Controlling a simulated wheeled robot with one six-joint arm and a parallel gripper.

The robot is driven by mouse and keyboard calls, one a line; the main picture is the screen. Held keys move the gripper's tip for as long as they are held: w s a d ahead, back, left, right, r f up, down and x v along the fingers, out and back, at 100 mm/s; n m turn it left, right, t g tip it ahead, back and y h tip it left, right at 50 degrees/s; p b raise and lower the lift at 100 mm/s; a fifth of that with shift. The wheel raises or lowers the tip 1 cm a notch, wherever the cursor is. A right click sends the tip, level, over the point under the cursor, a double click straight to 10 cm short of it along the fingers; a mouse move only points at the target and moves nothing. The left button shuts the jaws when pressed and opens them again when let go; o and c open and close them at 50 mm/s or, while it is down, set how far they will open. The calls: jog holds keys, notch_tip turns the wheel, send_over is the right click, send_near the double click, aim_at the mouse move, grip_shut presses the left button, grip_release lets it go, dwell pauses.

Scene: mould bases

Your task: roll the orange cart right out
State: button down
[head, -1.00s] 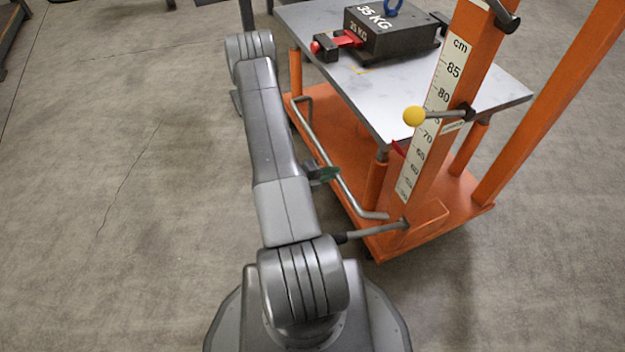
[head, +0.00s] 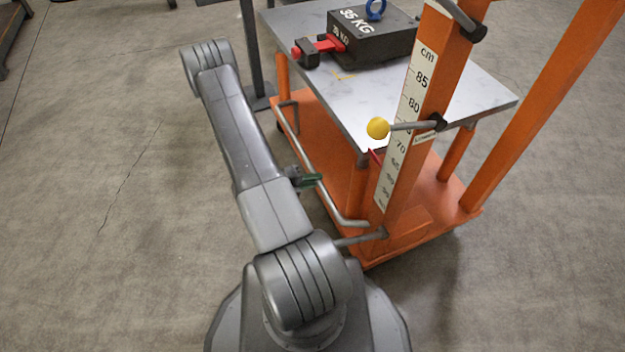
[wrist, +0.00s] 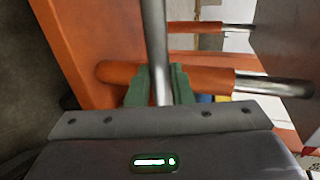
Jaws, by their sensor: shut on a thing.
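The orange cart (head: 425,190) stands at the right in the head view, with a grey steel top (head: 485,92) above an orange base. A bent grey metal bar (head: 325,190) runs along its left side. My gripper (head: 311,181) reaches this bar from the left, with its green fingertips at it. In the wrist view my gripper (wrist: 158,88) is shut around the metal bar (wrist: 155,35), one green finger on each side. Behind the bar there, an orange leg (wrist: 185,77) of the cart crosses the picture.
A dark 35 KG block (head: 372,38) with a blue ring sits on the cart's top, next to a red and black clamp (head: 318,48). A yellow-knobbed lever (head: 378,128) sticks out from the scaled post. A dark stand (head: 252,60) is close behind the cart. Floor at left is clear.

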jog(key=shift+a+f, duration=0.2)
jog(key=shift+s+a, duration=0.35)
jog(key=shift+a, duration=0.55)
jog(key=c, duration=1.2)
grip_release()
jog(key=shift+r, duration=0.1)
jog(key=shift+d, duration=0.1)
jog(key=shift+r, duration=0.15)
